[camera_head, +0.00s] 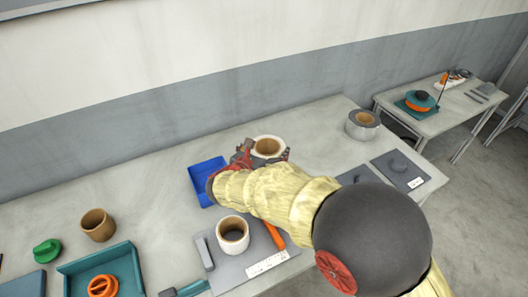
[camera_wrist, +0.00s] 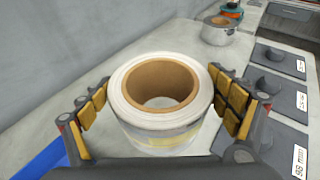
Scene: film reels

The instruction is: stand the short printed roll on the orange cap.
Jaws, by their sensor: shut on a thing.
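A roll with a white rim, a brown core and a faint yellowish marking on its pale side, apparently the short printed roll (camera_wrist: 165,136), is upright between both finger pads of my gripper (camera_wrist: 160,84). In the head view the roll (camera_head: 268,141) shows past my gripper (camera_head: 263,156), beyond the blue tray. My wrist hides its lower part there, and I cannot tell whether it touches the table. The orange cap (camera_head: 103,287) lies in a teal tray (camera_head: 126,262) at the lower left, cut by the picture's bottom edge, with nothing on it.
A blue tray (camera_head: 201,187) is left of my gripper. A white roll (camera_head: 233,234) stands on a grey mat with an orange-handled tool (camera_head: 274,236). A brown roll (camera_head: 97,225) and green cap (camera_head: 47,250) stand left. A grey roll (camera_head: 362,126) stands at the right.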

